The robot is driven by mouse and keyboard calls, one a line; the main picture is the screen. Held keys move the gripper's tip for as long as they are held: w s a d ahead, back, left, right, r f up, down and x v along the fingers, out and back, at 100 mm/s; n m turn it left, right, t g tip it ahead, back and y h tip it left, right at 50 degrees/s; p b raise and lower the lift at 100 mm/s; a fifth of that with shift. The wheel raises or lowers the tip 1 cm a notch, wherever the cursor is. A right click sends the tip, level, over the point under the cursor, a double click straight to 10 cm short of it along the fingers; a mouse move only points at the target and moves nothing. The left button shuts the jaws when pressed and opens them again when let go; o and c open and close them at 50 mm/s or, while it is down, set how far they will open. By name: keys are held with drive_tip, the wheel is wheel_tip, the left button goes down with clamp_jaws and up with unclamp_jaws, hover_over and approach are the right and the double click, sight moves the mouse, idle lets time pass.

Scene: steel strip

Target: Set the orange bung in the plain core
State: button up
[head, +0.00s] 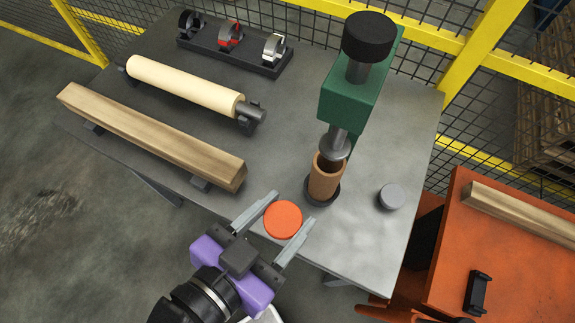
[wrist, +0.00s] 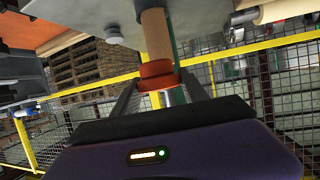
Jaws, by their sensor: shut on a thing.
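An orange bung (head: 283,220), a short round disc, is held between the two fingers of my gripper (head: 291,209). In the wrist view the bung (wrist: 155,70) shows a wider rim and sits between the fingertips. A plain brown cardboard core (head: 325,180) stands upright in a dark round seat under the green press (head: 352,95). In the head view my gripper is in front of and to the left of the core, near the table's front edge. The bung is apart from the core there. The core (wrist: 155,35) also shows just beyond the bung in the wrist view.
The press ram (head: 336,145) is close over the core's top. A grey round disc (head: 391,196) lies to the right. A wooden beam (head: 150,135) and cream roll (head: 185,85) lie left; a rack (head: 235,43) of clamps is behind. An orange cart (head: 510,260) stands right.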

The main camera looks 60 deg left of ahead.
sight(334, 150)
drive_tip(key=shift+w+a+p, duration=0.1)
drive_tip(key=shift+w+a, duration=0.75)
drive_tip(key=shift+w, duration=1.3)
drive_tip(key=shift+w+a+p, duration=0.15)
drive_tip(key=shift+w+a, duration=0.75)
drive_tip(key=shift+w, duration=1.3)
drive_tip(key=shift+w+a+p, duration=0.1)
drive_tip(key=shift+w+a, duration=0.75)
drive_tip(key=shift+w, duration=1.3)
drive_tip(key=shift+f+b, duration=0.5)
drive_tip(key=shift+f, duration=0.2)
drive_tip(key=o, duration=1.4)
drive_tip(key=shift+b+v, duration=0.5)
drive_tip(key=shift+v, duration=3.4)
